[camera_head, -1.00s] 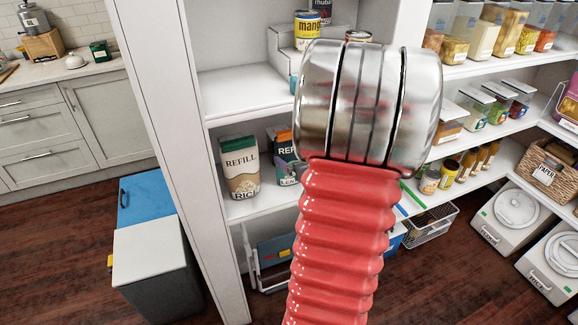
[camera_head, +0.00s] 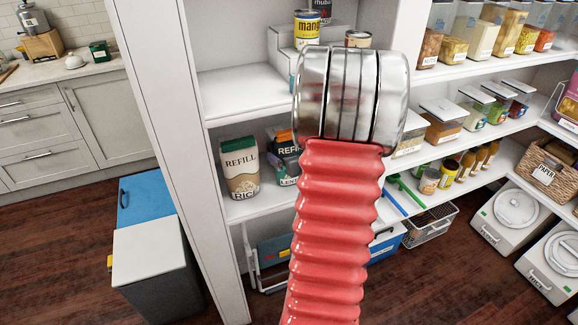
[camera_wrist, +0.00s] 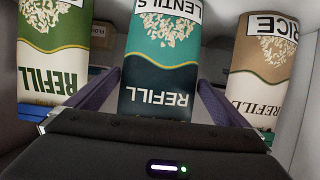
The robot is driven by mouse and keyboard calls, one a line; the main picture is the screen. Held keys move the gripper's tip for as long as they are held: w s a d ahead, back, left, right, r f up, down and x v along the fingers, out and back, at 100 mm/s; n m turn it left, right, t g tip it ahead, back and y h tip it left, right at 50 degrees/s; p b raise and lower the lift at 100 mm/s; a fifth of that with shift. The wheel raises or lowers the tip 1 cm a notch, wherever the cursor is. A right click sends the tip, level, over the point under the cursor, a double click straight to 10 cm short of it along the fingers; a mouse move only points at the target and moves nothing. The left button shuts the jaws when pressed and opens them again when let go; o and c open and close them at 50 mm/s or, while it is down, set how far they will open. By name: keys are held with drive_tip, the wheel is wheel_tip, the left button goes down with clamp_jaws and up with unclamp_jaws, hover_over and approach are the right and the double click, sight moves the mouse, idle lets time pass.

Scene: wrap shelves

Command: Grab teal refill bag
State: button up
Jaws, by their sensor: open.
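The teal refill bag (camera_wrist: 160,65), labelled lentils, stands in the middle of the wrist view, which shows the bags upside down. My gripper (camera_wrist: 155,88) is open, with one purple finger on each side of the bag's lower part in the picture. I cannot tell whether either finger touches it. In the head view the same bag (camera_head: 287,160) stands on the shelf, partly hidden by my red and metal arm.
A tan rice refill bag (camera_wrist: 262,65) stands close on the right in the wrist view, and a green refill bag (camera_wrist: 55,55) on the left. The white shelf (camera_head: 245,208) has an upright side panel (camera_head: 170,120) at its left.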

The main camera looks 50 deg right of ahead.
drive_tip(key=shift+w+d+f, duration=0.25)
drive_tip(key=shift+w+d, duration=0.1)
drive_tip(key=shift+w, duration=0.25)
drive_tip(key=shift+c, duration=0.3)
drive_tip(key=c, duration=1.7)
drive_tip(key=shift+r, duration=0.25)
